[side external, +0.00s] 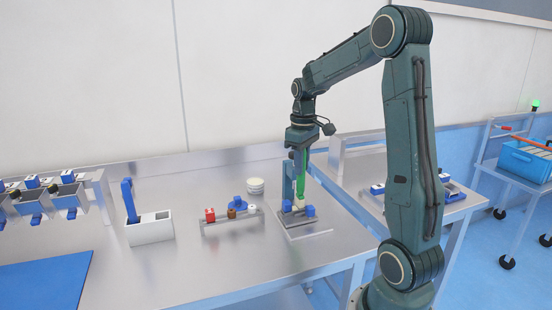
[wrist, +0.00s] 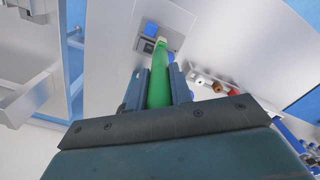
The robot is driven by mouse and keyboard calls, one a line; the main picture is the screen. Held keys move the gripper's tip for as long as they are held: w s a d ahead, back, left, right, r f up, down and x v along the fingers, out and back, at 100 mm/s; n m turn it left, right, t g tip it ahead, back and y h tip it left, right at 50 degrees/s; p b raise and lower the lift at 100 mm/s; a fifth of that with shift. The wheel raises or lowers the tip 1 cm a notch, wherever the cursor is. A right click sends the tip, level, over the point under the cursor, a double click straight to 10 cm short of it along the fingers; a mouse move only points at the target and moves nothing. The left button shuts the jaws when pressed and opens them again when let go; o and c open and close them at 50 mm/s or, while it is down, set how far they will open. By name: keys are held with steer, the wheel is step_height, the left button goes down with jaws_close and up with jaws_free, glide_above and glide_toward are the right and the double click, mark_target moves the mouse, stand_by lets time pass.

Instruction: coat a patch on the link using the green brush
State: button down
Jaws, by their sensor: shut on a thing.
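My gripper (side external: 299,160) is shut on the green brush (side external: 304,170), which hangs roughly upright with its pale tip (side external: 299,204) down. In the wrist view the brush (wrist: 160,82) runs between the two fingers. Its tip is at a small grey fixture (side external: 296,223) with blue blocks (side external: 309,210); the fixture (wrist: 141,44) also shows in the wrist view. I cannot clearly make out the link; the tip and blocks may hide it. I cannot tell whether the tip touches anything.
A grey rack (side external: 230,223) left of the fixture carries small red, brown and white pieces. A white holder (side external: 151,230) with a blue-handled tool stands farther left. A pale round stack (side external: 255,186) sits behind the rack. The bench front is clear.

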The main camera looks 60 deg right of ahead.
steer(key=shift+r, duration=4.7)
steer(key=shift+a, duration=0.1)
